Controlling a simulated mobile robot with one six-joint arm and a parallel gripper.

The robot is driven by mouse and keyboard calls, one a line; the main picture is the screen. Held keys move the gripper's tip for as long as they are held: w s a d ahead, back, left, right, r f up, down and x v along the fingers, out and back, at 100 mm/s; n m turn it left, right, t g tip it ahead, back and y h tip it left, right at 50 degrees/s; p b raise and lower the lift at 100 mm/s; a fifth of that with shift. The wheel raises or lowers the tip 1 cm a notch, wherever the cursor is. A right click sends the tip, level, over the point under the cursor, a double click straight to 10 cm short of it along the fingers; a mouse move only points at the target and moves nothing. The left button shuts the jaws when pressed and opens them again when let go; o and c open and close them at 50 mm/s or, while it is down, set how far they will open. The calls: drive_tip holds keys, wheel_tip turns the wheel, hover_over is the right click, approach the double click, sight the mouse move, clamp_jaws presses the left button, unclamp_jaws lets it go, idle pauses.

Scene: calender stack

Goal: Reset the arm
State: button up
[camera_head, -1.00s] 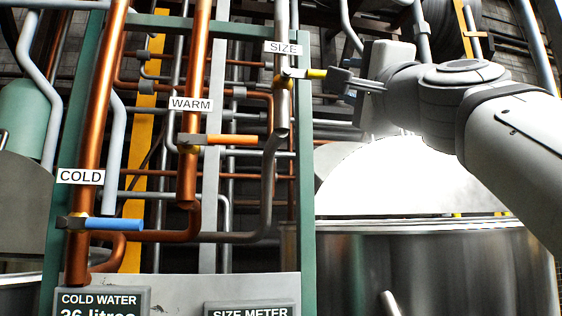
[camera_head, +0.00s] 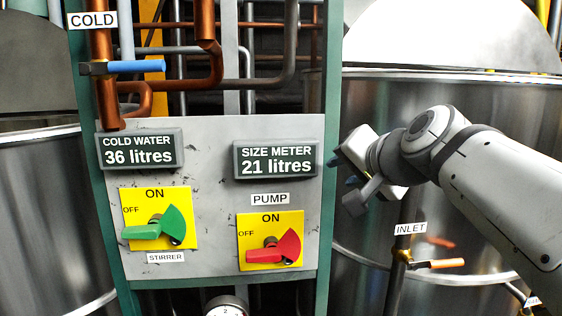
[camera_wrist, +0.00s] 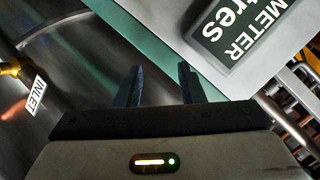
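My gripper (camera_head: 352,184) hangs at the right edge of the control panel (camera_head: 220,130), in front of the steel vat. In the wrist view its two dark fingers (camera_wrist: 160,85) stand apart with nothing between them. The size meter (camera_head: 276,160) reads 21 litres, and part of it shows in the wrist view (camera_wrist: 240,38). The cold water meter (camera_head: 139,150) reads 36 litres. The green stirrer knob (camera_head: 160,230) and the red pump knob (camera_head: 275,248) both have handles pointing left, toward OFF. The blue COLD valve handle (camera_head: 135,67) lies level.
The large steel vat (camera_head: 450,110) fills the right side behind my arm. The INLET valve (camera_head: 435,264) with an orange handle is below my arm. A green frame post (camera_head: 328,110) borders the panel. Another vat (camera_head: 35,200) stands left.

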drive_tip(key=s+d+f+n+g+h, duration=0.1)
drive_tip(key=s+f, duration=0.4)
drive_tip(key=f, duration=0.5)
drive_tip(key=s+d+f+n+g+h, duration=0.1)
drive_tip(key=s+f+n+g, duration=0.2)
drive_tip(key=f, duration=0.7)
drive_tip(key=s+d+f+n+g+h+p, duration=0.1)
drive_tip(key=s+f+n+g+h, duration=0.1)
drive_tip(key=s+f+g, duration=0.4)
wheel_tip(320, 180, down, 4)
drive_tip(key=shift+s+d+f, duration=0.2)
drive_tip(key=shift+s+d, duration=0.15)
drive_tip(key=shift+s, duration=0.9)
